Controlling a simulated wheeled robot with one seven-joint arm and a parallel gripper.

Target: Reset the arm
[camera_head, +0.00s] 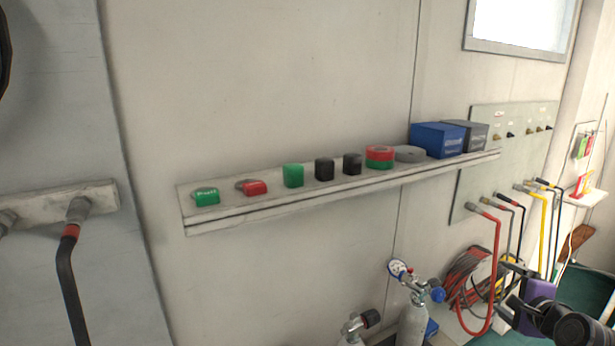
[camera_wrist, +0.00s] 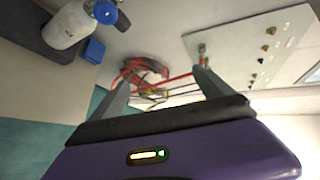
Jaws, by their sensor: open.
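My gripper (camera_head: 507,285) is at the lower right of the head view, in front of the hoses and away from the wall shelf. In the wrist view its two fingers (camera_wrist: 162,82) stand apart with nothing held between them. The purple body of my wrist fills the bottom of that view. Part of my arm is cut off by the right edge of the head view.
A wall shelf (camera_head: 330,188) holds tags, small blocks, tape rolls and a blue box (camera_head: 438,139). A hose panel (camera_head: 475,165) with a red hose (camera_head: 497,265) is at right. Gas cylinders (camera_head: 412,325) stand below the shelf. A coiled hose (camera_head: 468,275) hangs behind my gripper.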

